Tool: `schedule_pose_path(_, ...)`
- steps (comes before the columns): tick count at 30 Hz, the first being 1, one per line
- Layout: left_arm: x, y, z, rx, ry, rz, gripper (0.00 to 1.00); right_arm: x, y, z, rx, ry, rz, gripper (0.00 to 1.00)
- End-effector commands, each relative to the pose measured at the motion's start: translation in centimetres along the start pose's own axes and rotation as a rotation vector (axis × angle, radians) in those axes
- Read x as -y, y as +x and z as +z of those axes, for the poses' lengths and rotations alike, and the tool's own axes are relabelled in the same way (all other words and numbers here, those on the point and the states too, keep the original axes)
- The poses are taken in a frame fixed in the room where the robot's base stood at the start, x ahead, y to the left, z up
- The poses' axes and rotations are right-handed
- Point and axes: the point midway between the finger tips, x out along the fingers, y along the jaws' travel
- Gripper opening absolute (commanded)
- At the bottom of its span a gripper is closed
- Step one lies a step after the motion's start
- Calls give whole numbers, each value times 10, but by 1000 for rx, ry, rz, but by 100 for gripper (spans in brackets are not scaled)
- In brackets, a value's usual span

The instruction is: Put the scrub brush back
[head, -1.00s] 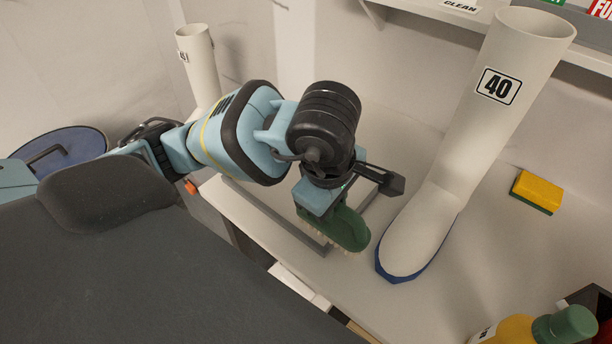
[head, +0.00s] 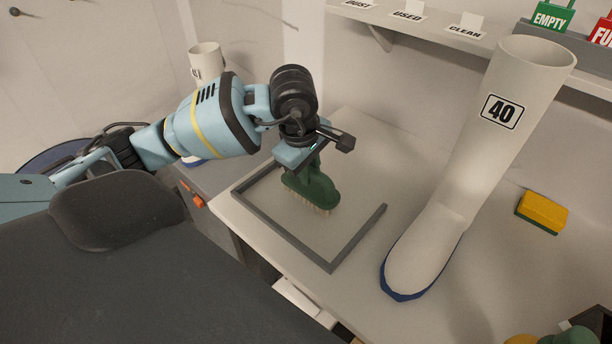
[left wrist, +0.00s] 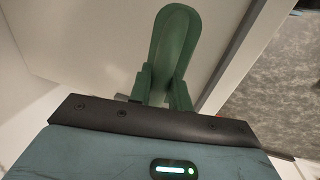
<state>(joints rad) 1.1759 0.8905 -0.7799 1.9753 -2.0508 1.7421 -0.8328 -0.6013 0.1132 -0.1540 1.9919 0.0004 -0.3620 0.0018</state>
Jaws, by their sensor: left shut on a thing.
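The green scrub brush (head: 312,190) with pale bristles is held in my left gripper (head: 316,158), bristles down, over the area inside a grey square frame (head: 330,262) on the white bench. I cannot tell whether the bristles touch the bench. In the left wrist view the green brush (left wrist: 174,45) sticks out past the dark edge of my gripper. My left gripper is shut on its handle. My right gripper is not in view.
A tall white boot (head: 440,220) marked 40 stands right of the frame. A yellow sponge (head: 542,211) lies farther right. Another white boot (head: 206,64) stands behind my left arm. A shelf (head: 420,30) with labels runs along the back wall.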

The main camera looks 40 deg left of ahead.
Motion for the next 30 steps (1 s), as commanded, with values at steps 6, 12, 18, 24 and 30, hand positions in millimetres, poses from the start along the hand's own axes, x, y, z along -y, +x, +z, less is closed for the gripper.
schedule_pose_path(6, -2, 1, -3, 0, -1, 0, 0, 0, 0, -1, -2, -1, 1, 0)
schedule_pose_path(12, -2, 16, -12, 0, 0, -3, 0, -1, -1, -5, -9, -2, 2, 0)
schedule_pose_path(18, 1, 36, -13, 0, -1, 1, 0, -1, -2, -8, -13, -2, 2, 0)
schedule_pose_path(24, 1, 37, -13, 0, 0, 2, 0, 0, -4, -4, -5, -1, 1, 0)
schedule_pose_path(30, 2, 39, -12, 0, 0, 1, 30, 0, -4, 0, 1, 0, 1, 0)
